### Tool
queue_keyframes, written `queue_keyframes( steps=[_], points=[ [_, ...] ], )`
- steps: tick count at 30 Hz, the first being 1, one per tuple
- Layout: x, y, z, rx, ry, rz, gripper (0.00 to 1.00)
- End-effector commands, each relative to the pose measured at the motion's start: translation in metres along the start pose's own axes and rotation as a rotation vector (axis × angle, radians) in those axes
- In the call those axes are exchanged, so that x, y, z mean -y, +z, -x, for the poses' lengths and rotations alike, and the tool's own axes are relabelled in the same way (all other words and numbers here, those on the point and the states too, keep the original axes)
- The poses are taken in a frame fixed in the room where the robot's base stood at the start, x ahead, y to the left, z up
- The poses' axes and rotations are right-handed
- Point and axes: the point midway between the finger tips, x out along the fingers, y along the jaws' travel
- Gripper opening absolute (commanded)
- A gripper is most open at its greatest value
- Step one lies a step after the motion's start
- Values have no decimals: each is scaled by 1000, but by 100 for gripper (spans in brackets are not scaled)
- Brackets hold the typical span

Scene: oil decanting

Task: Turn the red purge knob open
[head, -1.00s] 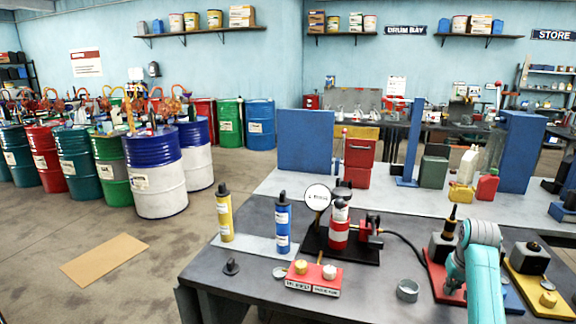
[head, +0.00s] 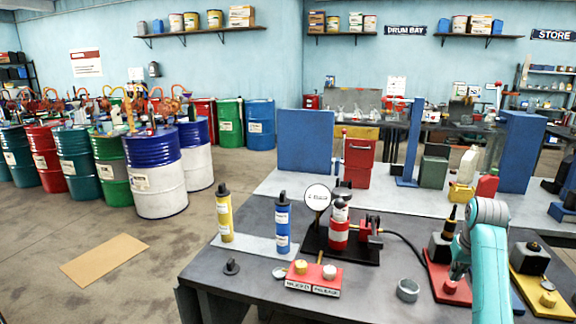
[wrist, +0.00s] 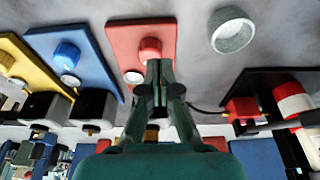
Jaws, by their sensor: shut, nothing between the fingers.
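The red purge knob (wrist: 150,46) is round and sits on a red base plate (wrist: 121,38) in the wrist view. In the head view the knob (head: 450,286) shows just below my gripper (head: 458,275), on the red plate (head: 436,268). My gripper (wrist: 160,66) is shut and empty. Its fingertips overlap the near edge of the knob in the wrist view; I cannot tell whether they touch it. A black block with a dark, brass-topped fitting (head: 449,222) stands on the same plate, partly hidden by my fingers in the wrist view.
A blue plate with a blue knob (wrist: 67,55) and a yellow plate (wrist: 22,62) lie beside the red one. A grey ring (wrist: 231,30) stands on the bench on the other side. A black stand with a red-and-white cylinder (head: 339,236) stands further left in the head view.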

Motion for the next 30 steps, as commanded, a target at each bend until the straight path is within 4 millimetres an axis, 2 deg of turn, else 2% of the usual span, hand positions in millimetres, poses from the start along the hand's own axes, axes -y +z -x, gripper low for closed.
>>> queue_keyframes(
  steps=[7, 13, 16, 30],
  points=[
    [-2, 0, 0, 0, 0, -1, 0],
    [-26, -7, 6, 1, 1, -2, 0],
    [-32, -8, 6, 2, 0, -1, 0],
    [-31, 5, -41, 3, 0, 0, 0]
  ],
)
